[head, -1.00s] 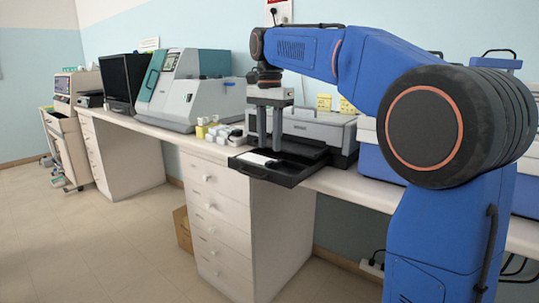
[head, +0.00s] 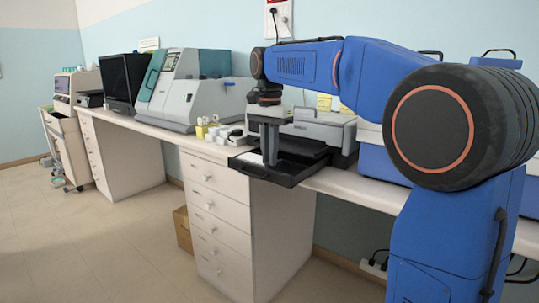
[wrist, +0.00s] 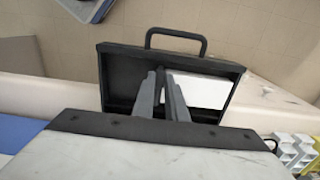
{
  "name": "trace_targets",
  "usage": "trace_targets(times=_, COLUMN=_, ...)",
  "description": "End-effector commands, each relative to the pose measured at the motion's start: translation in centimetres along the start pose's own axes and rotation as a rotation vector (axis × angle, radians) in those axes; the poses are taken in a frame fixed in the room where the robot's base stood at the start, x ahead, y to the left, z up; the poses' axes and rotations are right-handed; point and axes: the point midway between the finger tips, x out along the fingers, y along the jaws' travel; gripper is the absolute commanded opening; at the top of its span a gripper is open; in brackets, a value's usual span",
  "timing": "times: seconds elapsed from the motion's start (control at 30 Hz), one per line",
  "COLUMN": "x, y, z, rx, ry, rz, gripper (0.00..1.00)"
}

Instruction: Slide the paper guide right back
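The printer (head: 318,128) stands on the bench with its black paper tray (head: 290,181) pulled out at the front. The tray also shows in the wrist view (wrist: 115,50), with white paper (wrist: 200,91) on its right side there. The paper guide (wrist: 160,76) is a thin dark upright piece at the paper's edge. My gripper (wrist: 160,84) reaches down into the tray with a finger on each side of the guide, closed against it. In the head view my gripper (head: 270,162) hides the guide.
Small white and yellow boxes (head: 218,132) stand left of the printer. A large grey-and-teal machine (head: 190,92) and a dark monitor (head: 122,80) are farther left. The tray's handle (wrist: 176,34) sticks out past the bench edge over open floor.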

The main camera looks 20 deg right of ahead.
Motion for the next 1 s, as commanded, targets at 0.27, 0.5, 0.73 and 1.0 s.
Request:
trace_targets(times=0.27, x=-0.1, y=1.9, z=-0.1, rx=0.001, ry=0.000, rz=-0.001, gripper=0.00)
trace_targets(times=0.5, x=-0.1, y=4.5, z=0.0, rx=0.001, ry=0.000, rz=0.000, gripper=0.00)
trace_targets(times=0.73, x=-0.1, y=4.5, z=0.0, rx=0.000, ry=0.000, rz=-0.001, gripper=0.00)
trace_targets(times=1.0, x=0.0, y=4.5, z=0.0, rx=0.000, ry=0.000, rz=0.000, gripper=0.31)
